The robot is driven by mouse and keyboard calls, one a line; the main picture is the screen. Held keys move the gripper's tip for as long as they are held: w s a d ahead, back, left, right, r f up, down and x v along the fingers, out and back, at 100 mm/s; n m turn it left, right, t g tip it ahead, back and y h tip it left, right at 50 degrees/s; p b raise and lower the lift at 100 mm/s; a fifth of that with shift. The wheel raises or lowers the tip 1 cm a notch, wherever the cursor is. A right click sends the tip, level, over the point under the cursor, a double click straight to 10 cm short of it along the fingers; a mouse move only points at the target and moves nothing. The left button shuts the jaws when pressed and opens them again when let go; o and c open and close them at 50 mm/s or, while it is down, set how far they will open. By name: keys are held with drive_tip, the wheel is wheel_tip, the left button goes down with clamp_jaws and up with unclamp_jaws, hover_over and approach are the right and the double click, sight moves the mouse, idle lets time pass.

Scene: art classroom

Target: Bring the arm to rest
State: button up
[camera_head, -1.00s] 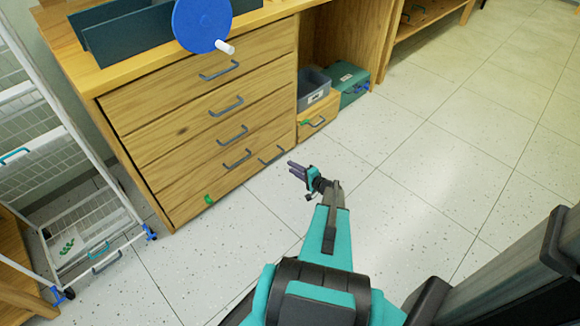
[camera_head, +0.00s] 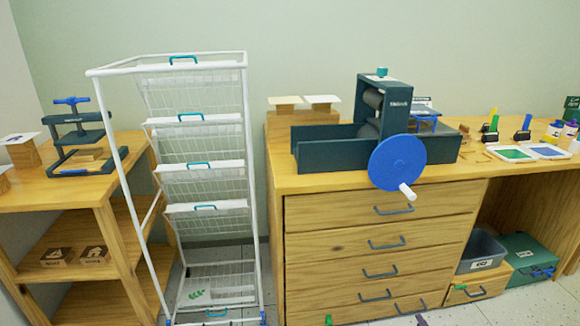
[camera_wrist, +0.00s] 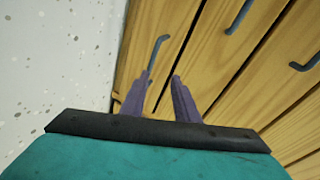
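My gripper (camera_wrist: 162,80) shows in the wrist view with its two purple-grey fingers apart and nothing between them. It points toward the wooden drawer fronts, with dark handles beyond the fingertips. I cannot tell how far the fingertips are from the wood, but no contact shows. In the head view only a small dark tip of my gripper (camera_head: 421,319) shows at the bottom edge, in front of the lowest drawer. The rest of the arm is out of that view.
The drawer cabinet (camera_head: 335,214) carries a press with a blue crank wheel (camera_head: 396,160). A white wire rack (camera_head: 251,130) stands left of it, beside a wooden shelf table (camera_head: 85,188). A grey bin (camera_head: 482,250) and green case (camera_head: 528,258) sit at right. Speckled floor (camera_wrist: 60,60) is clear.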

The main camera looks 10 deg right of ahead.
drive_tip(key=s+a+r+n+g+p, duration=0.2)
drive_tip(key=a+g+p, duration=0.15)
drive_tip(key=a, duration=0.45)
drive_tip(key=s+a+r+n+g+h+p, duration=0.1)
drive_tip(key=a+r+n+g+p, duration=0.2)
drive_tip(key=a, duration=0.5)
drive_tip(key=s+a+r+n+g+p, duration=0.1)
drive_tip(key=s+a+n+g+p, duration=0.2)
drive_tip(key=a, duration=0.4)
drive_tip(key=s+a+r+n+g+y+p, duration=0.1)
drive_tip(key=s+a+r+n+g+p, duration=0.2)
drive_tip(key=s+a+r, duration=0.2)
drive_tip(key=s+a+r+n+g+y+p, duration=0.1)
drive_tip(key=s+a+r+n+g+p, duration=0.2)
drive_tip(key=s+a, duration=0.8)
drive_tip(key=s+a+r+n+g+y+p, duration=0.2)
drive_tip(key=s+a+r, duration=0.4)
drive_tip(key=a, duration=0.7)
drive_tip(key=shift+s+r+n+g+p, duration=0.4)
drive_tip(key=shift+s+n+g+p, duration=0.6)
drive_tip(key=shift+p, duration=0.25)
drive_tip(key=shift+o, duration=0.4)
drive_tip(key=shift+w, duration=0.1)
